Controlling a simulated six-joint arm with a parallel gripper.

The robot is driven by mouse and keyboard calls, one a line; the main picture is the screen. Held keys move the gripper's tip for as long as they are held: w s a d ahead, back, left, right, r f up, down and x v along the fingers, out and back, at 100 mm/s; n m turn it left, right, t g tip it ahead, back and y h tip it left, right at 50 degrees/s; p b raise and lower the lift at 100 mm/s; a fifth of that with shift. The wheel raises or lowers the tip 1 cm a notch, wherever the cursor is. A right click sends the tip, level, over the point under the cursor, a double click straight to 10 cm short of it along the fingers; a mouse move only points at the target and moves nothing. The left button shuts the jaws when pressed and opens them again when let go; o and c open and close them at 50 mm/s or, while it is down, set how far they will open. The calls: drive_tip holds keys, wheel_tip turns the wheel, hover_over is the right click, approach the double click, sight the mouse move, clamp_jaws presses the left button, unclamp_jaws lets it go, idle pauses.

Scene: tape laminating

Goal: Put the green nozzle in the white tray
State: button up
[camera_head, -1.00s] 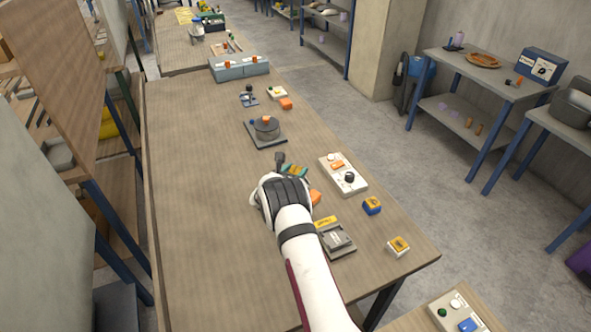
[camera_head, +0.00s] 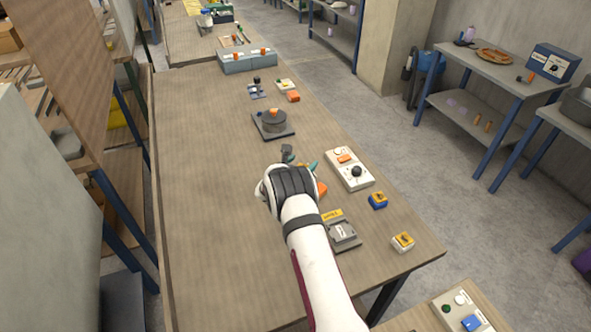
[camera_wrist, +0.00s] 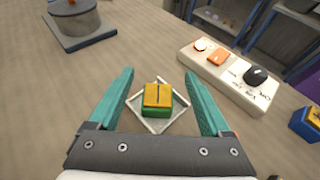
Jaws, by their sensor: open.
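In the wrist view, a small green block (camera_wrist: 157,112) with a yellow, slotted top stands in a shallow white square tray (camera_wrist: 141,122); I take the green part for the nozzle. My gripper (camera_wrist: 160,74) is open, with one teal finger on each side of the block and tray. Clear gaps show between the fingers and the block, so nothing is held. In the head view, my gripper (camera_head: 302,161) is low over the middle of the table, and my wrist hides most of the tray and block.
A white panel with knobs (camera_head: 349,169) lies right of the gripper. An orange piece (camera_head: 321,188) is close by the right finger. A round grey device (camera_head: 272,121) stands farther back. The table's left side is clear.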

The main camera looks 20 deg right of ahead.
drive_tip(key=v, duration=1.1)
drive_tip(key=s+d+r+m+g+h, duration=0.15)
drive_tip(key=s+r+m+g, duration=0.25)
drive_tip(key=s+r+m, duration=0.4)
drive_tip(key=s+d+r+m+g+y, duration=0.1)
drive_tip(key=s+d+r+m+g, duration=0.3)
drive_tip(key=s+m, duration=0.5)
drive_tip(key=s+a+r+m+g+y, duration=0.1)
drive_tip(key=s+a+m+y, duration=0.3)
drive_tip(key=s, duration=0.5)
drive_tip(key=s+a+r+m+g+y, duration=0.1)
drive_tip(key=s+a+m+g+y, duration=0.1)
drive_tip(key=s+a+m, duration=0.5)
drive_tip(key=s+a+m+t+y, duration=0.1)
drive_tip(key=s+a+m+y, duration=0.3)
drive_tip(key=s+a, duration=0.6)
drive_tip(key=shift+a+m+y, duration=0.25)
drive_tip(key=shift+m+y, duration=0.05)
drive_tip(key=shift+y, duration=0.65)
drive_tip(key=shift+r, duration=0.15)
